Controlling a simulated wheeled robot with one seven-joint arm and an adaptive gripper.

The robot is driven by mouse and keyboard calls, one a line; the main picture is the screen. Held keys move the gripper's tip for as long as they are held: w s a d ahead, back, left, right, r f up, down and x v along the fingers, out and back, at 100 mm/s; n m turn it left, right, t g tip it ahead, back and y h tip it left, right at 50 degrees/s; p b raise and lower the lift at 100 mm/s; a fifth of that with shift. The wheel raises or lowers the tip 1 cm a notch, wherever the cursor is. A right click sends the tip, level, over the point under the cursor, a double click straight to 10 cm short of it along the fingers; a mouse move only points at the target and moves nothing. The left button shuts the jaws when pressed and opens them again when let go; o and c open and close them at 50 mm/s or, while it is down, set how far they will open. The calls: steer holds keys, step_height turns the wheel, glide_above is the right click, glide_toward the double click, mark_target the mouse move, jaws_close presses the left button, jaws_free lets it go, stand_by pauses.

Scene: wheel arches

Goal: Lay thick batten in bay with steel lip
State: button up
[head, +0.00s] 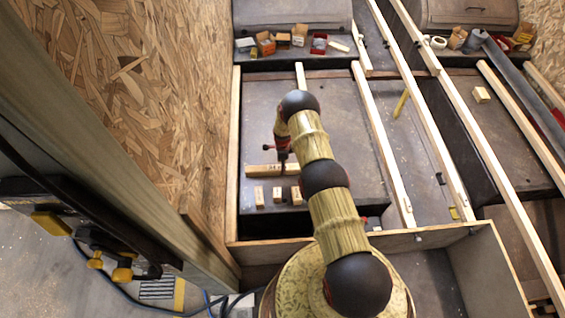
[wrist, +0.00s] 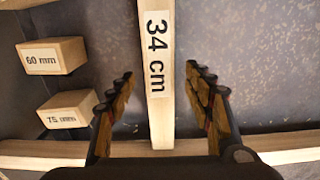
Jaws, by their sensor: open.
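A pale wooden batten (head: 262,171) lies crosswise in the left bay (head: 330,115). In the wrist view this batten (wrist: 158,60) bears the label "34 cm". My gripper (head: 284,160) is over its right part; in the wrist view the spread fingers (wrist: 160,95) stand on either side of it with clear gaps. Three short wooden blocks lie beside the batten: left (head: 259,197), middle (head: 277,195) and right (head: 296,195). Two show labels in the wrist view, "60 mm" (wrist: 54,57) and "75 mm" (wrist: 68,110). I cannot make out which bay has a steel lip.
Long pale rails (head: 382,145) divide the floor into bays. A yellow object (head: 401,104) lies in the middle bay and a small wood block (head: 482,94) farther right. Small boxes (head: 265,43) stand along the back. A chipboard wall (head: 150,90) rises on the left; a wooden board edge (head: 340,240) crosses the front.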

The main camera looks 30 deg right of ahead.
steer(key=shift+f, duration=1.25)
steer(key=shift+c, duration=0.8)
steer(key=c, duration=1.1)
jaws_close()
steer(key=shift+r+p, duration=1.7)
steer(key=shift+r, duration=2.85)
